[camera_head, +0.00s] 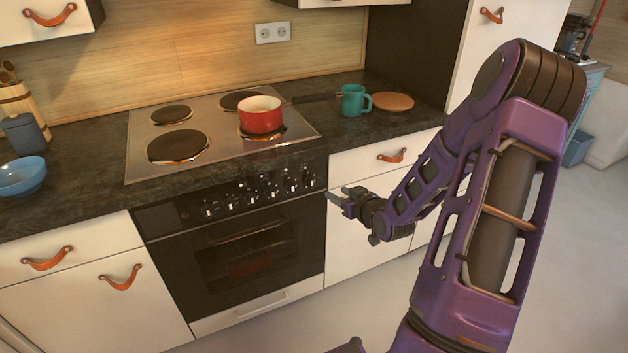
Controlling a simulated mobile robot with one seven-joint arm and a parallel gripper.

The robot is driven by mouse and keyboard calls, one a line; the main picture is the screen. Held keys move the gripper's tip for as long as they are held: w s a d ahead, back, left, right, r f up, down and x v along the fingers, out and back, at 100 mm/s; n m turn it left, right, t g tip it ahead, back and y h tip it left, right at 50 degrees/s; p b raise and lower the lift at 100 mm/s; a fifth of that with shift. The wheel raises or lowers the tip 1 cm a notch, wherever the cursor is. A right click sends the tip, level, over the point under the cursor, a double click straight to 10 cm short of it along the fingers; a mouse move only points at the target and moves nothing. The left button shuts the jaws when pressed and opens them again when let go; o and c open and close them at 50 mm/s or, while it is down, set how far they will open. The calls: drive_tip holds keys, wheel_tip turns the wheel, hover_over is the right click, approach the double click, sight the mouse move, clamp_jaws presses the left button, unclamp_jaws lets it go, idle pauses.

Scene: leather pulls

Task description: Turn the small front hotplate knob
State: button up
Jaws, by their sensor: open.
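The hotplate knobs (252,197) sit in a row on the dark control panel (180,213) at the front of the stove. They are small and dark with pale marks, and I cannot tell which one belongs to the small front hotplate. The hob (222,140) above has several hotplates; a red pan (261,114) stands over the front right one. My gripper (338,196) is open and empty, just right of the panel's right end, in front of the white cabinet and apart from the knobs.
A teal mug (354,100) and a round wooden board (393,102) stand on the dark counter right of the hob. The pan's dark handle points right. An oven door handle (238,232) lies below the knobs. A blue bowl (22,176) is at left. The floor in front is clear.

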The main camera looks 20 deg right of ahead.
sight(311, 180)
drive_tip(key=b+x, duration=0.1)
drive_tip(key=x, duration=1.6)
drive_tip(key=shift+f, duration=0.1)
drive_tip(key=shift+c, duration=0.2)
clamp_jaws()
